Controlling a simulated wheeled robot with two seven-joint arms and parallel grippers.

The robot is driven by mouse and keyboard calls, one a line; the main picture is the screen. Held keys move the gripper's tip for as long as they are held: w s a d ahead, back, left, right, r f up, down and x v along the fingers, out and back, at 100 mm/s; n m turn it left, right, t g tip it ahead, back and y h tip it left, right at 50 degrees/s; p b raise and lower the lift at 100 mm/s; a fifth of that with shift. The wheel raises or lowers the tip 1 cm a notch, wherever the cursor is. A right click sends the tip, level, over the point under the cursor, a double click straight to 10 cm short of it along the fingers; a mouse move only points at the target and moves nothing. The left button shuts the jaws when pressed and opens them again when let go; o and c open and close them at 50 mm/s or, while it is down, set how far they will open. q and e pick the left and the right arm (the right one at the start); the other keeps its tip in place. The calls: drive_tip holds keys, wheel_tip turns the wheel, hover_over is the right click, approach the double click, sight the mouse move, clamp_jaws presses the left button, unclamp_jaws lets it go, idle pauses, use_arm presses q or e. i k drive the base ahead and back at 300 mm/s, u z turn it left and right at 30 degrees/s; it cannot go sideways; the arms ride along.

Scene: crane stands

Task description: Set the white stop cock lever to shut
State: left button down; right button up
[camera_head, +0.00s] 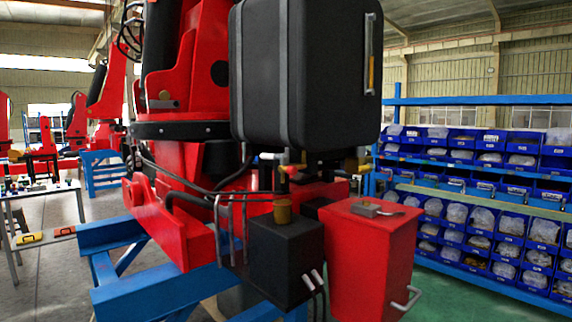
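Below the large black tank (305,75) of the red crane is a small cluster of valve fittings. A small pale piece (267,156) there looks like the white stop cock lever, but it is too small to be sure or to tell its setting. A red and orange fitting (284,173) is just beside it to the right, and a yellow fitting (350,165) is further right. Neither of my grippers shows in the head view.
A black box (285,262) with a brass cap and a red box (368,262) with a handle jut out below the valves. Blue stand beams (160,293) run along the lower left. A shelf of blue bins (480,155) stands at right. Green floor (450,298) is clear in front.

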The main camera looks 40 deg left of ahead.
sight(266, 156)
drive_tip(key=z, duration=0.1)
drive_tip(key=k, duration=0.45)
drive_tip(key=z, duration=0.3)
drive_tip(key=i, duration=1.8)
drive_tip(key=u, duration=1.7)
drive_tip(key=i, duration=0.8)
drive_tip(key=u, duration=0.8)
